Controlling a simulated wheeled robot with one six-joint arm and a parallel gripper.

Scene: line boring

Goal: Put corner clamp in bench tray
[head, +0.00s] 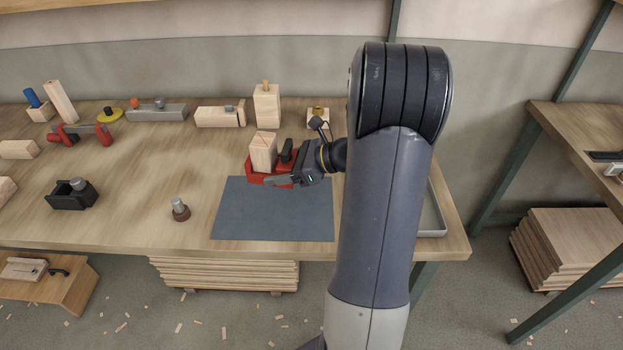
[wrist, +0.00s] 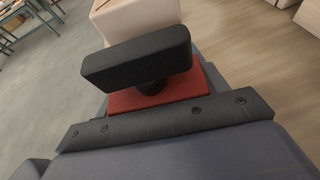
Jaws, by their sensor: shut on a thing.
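The corner clamp (head: 254,179) has a red body and a black handle, and a pale wooden block (head: 263,151) stands at it. My gripper (head: 282,180) is shut on the clamp from the right, at the back edge of the blue-grey mat. In the wrist view the black handle and the red body (wrist: 180,91) lie just beyond my gripper (wrist: 165,122), with the block (wrist: 138,20) behind. I cannot tell whether the clamp rests or is slightly raised. A grey tray (head: 432,233), likely the bench tray, is at the bench's right end, mostly hidden by my arm.
The mat (head: 272,215) is otherwise bare. A small knobbed piece (head: 180,209) stands left of it. A black clamp-like piece (head: 70,195), red clamps (head: 80,135) and wooden blocks (head: 220,116) are at the left and back. The bench between them is clear.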

